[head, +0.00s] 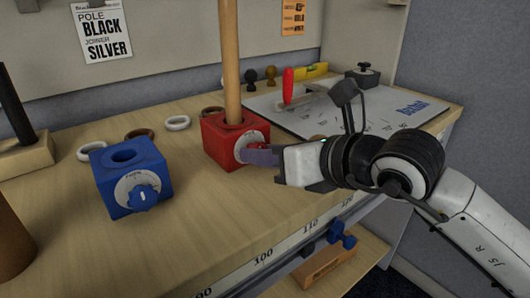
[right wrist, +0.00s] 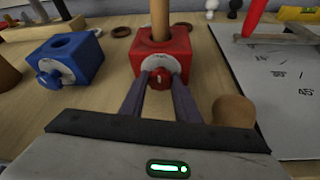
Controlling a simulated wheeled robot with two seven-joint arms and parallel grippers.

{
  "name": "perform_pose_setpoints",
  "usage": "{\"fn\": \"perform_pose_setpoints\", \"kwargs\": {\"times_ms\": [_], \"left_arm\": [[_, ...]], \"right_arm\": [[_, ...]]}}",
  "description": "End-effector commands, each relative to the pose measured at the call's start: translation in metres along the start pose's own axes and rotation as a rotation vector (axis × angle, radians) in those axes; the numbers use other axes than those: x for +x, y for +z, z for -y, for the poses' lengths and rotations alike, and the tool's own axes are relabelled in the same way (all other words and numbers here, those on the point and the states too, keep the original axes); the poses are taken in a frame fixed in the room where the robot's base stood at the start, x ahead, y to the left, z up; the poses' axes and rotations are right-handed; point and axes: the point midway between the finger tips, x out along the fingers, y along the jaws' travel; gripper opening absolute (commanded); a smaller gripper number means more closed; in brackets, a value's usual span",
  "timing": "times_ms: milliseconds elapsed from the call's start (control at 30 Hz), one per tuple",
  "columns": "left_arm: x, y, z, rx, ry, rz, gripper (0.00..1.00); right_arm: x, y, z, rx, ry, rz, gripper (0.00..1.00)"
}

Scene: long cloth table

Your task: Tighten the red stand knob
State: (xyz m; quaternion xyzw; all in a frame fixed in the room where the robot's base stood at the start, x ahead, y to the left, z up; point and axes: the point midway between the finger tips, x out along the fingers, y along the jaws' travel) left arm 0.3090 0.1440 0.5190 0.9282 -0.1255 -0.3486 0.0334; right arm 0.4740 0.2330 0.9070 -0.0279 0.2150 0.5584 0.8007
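The red stand (head: 222,146) is a red block on the wooden table with a wooden pole (head: 231,60) upright in its top. Its front has a pale round dial and a red knob (right wrist: 160,78), seen in the right wrist view. My right gripper (head: 250,156) reaches in from the right at the stand's front. In the right wrist view its two fingers (right wrist: 161,82) lie one on each side of the red knob and appear to touch it. My left gripper is not in view.
A blue stand (head: 110,188) with a blue knob and empty top hole stands to the left. Several rings (head: 178,123) lie behind. A marked grey board (head: 375,115) with a red-handled tool (head: 288,86) lies to the right. A brown cylinder (right wrist: 234,111) stands beside the right finger.

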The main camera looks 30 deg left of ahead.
Motion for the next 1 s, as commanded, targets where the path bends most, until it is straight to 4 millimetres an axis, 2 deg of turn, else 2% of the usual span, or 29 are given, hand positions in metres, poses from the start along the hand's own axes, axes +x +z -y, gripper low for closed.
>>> {"fn": "perform_pose_setpoints", "kwargs": {"times_ms": [367, 1000], "left_arm": [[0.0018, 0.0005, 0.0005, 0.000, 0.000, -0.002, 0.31], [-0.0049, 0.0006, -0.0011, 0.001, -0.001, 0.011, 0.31]], "right_arm": [[0.0001, -0.0005, 0.0004, 0.045, 0.019, 0.000, 0.07], [-0.0001, 0.0005, 0.0034, 0.445, 0.184, 0.000, 0.07]]}}
